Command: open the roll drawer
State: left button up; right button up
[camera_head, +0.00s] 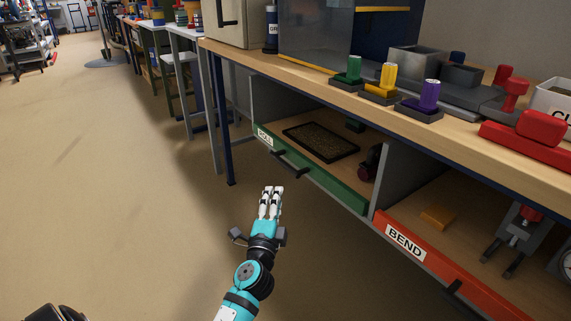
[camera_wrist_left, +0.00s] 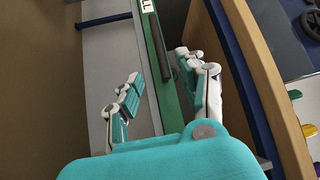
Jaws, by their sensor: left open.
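The roll drawer has a green front (camera_head: 336,189) with a white ROLL label (camera_head: 265,137) and a dark bar handle (camera_head: 289,164). It sits under the workbench, and its inside shows over the low front. My left gripper (camera_head: 272,189) is just in front of the drawer, a little below and left of the handle in the head view. In the left wrist view the gripper (camera_wrist_left: 160,78) is open and empty. The green front (camera_wrist_left: 152,62) and the dark handle (camera_wrist_left: 160,48) appear between its fingers. I cannot tell whether they touch. My right gripper is not in view.
A black tray (camera_head: 321,142) lies in the roll drawer. The red-fronted BEND drawer (camera_head: 405,240) is to its right, with an orange block (camera_head: 437,216) inside. A dark blue table leg (camera_head: 227,140) stands left of the drawer. The floor (camera_head: 120,200) at left is clear.

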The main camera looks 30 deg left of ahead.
aim_at(285, 166)
pick_arm(q)
jog(key=b+x, duration=0.2)
jog(key=x, duration=1.2)
jog(key=shift+w+a, duration=0.1)
jog(key=shift+w, duration=0.05)
grip_shut()
jog(key=shift+f, duration=0.1)
